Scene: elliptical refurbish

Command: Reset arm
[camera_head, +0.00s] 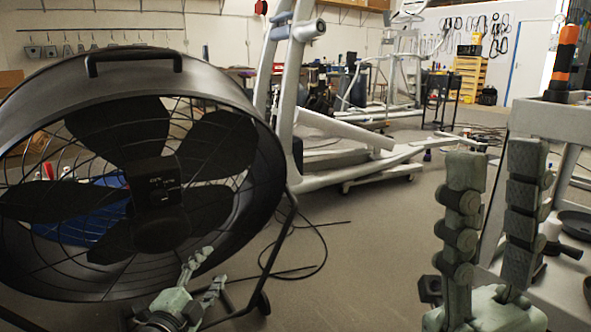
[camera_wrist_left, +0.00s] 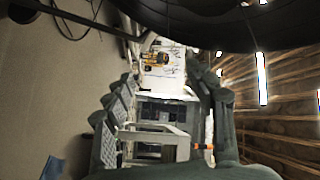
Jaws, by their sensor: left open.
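My left gripper (camera_head: 211,268) is low in the head view, in front of the lower right rim of a big black drum fan (camera_head: 268,170). In the left wrist view its two fingers (camera_wrist_left: 160,72) stand apart with nothing between them. My right gripper (camera_head: 497,165) points upward at the lower right of the head view. Its two pale green, jointed fingers are apart and hold nothing. It is in front of a grey cart (camera_head: 560,122), and the gap between them cannot be told.
The fan fills the left side, with a black cable (camera_head: 322,250) on the floor beside it. A black and orange object (camera_head: 563,62) and a dark pan (camera_head: 578,224) are on the cart. Grey exercise machines (camera_head: 340,180) stand behind. The central floor (camera_head: 385,235) is mostly clear.

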